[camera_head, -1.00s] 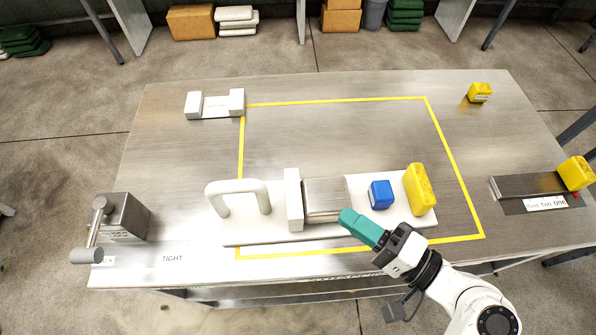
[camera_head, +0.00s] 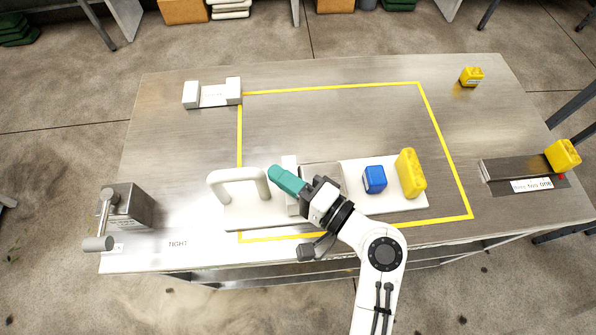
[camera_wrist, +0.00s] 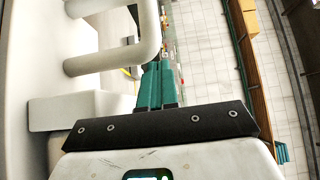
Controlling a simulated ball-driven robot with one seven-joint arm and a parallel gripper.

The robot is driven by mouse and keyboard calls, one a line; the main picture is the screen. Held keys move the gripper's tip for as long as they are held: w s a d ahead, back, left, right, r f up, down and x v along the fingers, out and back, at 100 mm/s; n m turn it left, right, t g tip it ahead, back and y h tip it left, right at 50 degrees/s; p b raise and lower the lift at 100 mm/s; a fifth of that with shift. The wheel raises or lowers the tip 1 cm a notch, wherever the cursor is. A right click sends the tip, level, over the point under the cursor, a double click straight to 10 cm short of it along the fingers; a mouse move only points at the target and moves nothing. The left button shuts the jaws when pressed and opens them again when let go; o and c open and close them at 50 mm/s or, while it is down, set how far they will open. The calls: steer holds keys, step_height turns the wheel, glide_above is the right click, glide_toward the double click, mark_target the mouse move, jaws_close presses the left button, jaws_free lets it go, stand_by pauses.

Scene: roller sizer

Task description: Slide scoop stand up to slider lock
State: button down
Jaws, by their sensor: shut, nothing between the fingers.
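A long white board with a loop handle (camera_head: 238,184), which looks like the scoop stand, lies across the front part of the yellow outline. It carries a white upright block (camera_head: 291,200), a metal plate (camera_head: 322,176), a blue block (camera_head: 374,180) and a yellow block (camera_head: 411,174). My gripper (camera_head: 276,172) has teal fingers, shut and empty, just right of the handle over the white upright block. In the wrist view, the fingers (camera_wrist: 158,78) point towards the white handle (camera_wrist: 145,30); contact cannot be told. No part is readably labelled slider lock.
A white two-ended bracket (camera_head: 212,95) sits at the back left corner of the outline. A metal box with a crank (camera_head: 128,206) stands at the front left. A small yellow block (camera_head: 471,76) and a dark metal bar (camera_head: 515,169) are on the right. The table middle behind the board is clear.

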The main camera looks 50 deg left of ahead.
steer(key=shift+s, duration=0.1)
steer(key=s+a+p, duration=0.2)
steer(key=s+a, duration=0.7)
steer(key=s, duration=0.4)
steer(key=shift+s+a, duration=0.4)
